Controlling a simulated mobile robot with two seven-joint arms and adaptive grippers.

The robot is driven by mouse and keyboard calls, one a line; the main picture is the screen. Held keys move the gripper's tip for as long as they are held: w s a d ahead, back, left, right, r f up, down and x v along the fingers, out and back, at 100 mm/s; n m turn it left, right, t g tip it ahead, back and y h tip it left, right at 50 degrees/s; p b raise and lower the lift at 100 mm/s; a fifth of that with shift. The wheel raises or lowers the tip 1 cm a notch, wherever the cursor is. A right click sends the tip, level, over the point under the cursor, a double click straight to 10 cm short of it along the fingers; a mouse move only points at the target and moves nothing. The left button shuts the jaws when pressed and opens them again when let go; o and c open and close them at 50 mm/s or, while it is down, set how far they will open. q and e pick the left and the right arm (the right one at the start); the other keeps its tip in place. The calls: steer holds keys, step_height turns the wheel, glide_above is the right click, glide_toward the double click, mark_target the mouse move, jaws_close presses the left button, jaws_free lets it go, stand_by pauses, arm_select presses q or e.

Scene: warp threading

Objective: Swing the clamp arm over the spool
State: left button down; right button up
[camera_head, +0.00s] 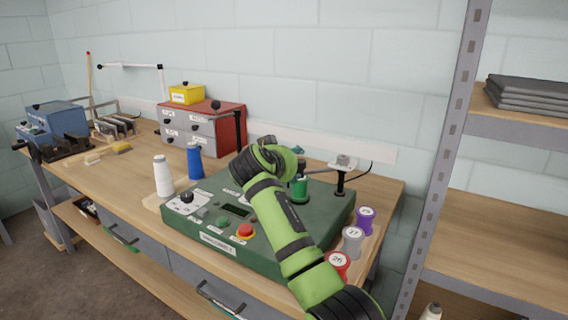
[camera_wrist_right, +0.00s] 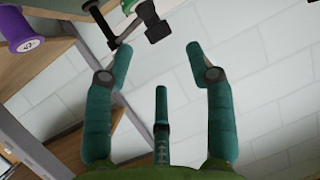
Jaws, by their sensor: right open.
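The green spool (camera_head: 300,189) stands on the right rear part of the green machine (camera_head: 190,228). Beside it, to its right, a black post (camera_head: 340,184) carries a thin dark bar that looks like the clamp arm; I cannot tell its exact swing angle. In the right wrist view a black arm with a block at its end (camera_wrist_right: 158,30) shows at the top, with a bit of green near the top edge. My right gripper (camera_wrist_right: 158,52) is open and empty, its teal fingers apart, with that block beyond the fingertips. In the head view my right arm mostly hides the gripper. My left gripper is not in view.
Purple, grey and red-labelled spools (camera_head: 352,240) stand along the machine's right side. A white cone (camera_head: 163,176) and a blue cone (camera_head: 195,162) stand to its left. A red drawer box (camera_head: 228,118) is behind. A metal shelf upright (camera_head: 440,165) rises at right.

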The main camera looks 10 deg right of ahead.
steer(key=v, duration=0.5)
steer(key=shift+s+r, duration=0.15)
steer(key=shift+r, duration=0.1)
